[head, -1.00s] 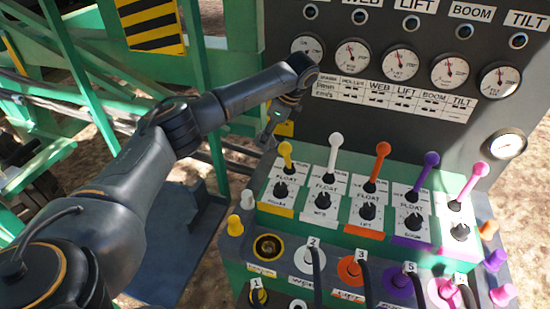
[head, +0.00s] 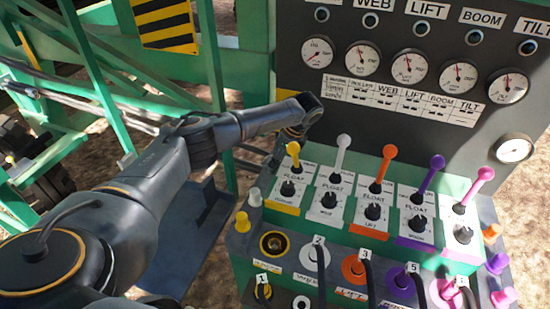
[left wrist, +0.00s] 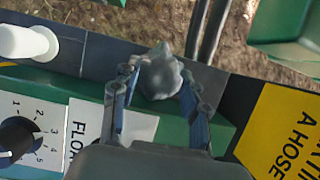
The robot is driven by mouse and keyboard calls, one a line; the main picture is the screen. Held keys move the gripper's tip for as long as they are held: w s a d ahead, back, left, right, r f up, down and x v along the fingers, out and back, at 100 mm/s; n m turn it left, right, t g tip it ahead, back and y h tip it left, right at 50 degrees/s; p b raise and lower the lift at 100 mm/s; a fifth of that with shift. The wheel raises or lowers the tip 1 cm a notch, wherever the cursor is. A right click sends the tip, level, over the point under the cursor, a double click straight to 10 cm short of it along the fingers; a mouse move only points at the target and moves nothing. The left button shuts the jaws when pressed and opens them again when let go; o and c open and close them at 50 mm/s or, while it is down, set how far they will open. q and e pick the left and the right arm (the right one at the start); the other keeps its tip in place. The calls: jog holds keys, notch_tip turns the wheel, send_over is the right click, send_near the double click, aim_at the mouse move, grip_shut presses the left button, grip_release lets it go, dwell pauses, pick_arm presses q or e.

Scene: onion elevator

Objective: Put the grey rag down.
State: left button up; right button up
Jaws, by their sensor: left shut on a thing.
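The grey rag (left wrist: 161,72) is a small crumpled lump in the left wrist view. My left gripper (left wrist: 160,84) is shut on it, with a blue-grey finger on either side. The rag appears over or at the dark and green edge of the control box; I cannot tell whether it touches. In the head view my left gripper (head: 291,135) is mostly hidden behind the yellow lever, and the rag cannot be made out there. My right gripper is not in view.
The control box carries a yellow lever (head: 293,150), a white lever (head: 342,143) and several more. A gauge panel (head: 400,90) stands behind it. Dark hoses (left wrist: 207,28) and a yellow sign (left wrist: 280,130) lie near the left gripper. A green frame (head: 212,75) is at left.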

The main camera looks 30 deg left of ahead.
pick_arm(q)
jog(key=shift+f, duration=0.15)
jog(key=o, duration=0.9)
jog(key=shift+o, duration=0.6)
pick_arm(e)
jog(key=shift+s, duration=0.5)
pick_arm(q)
jog(key=b+v, duration=0.2)
jog(key=v, duration=0.9)
jog(key=shift+w+d+r, duration=0.1)
jog(key=shift+d+r, duration=0.05)
jog(key=shift+r, duration=0.2)
jog(key=shift+d+r, duration=0.1)
jog(key=shift+r, duration=0.2)
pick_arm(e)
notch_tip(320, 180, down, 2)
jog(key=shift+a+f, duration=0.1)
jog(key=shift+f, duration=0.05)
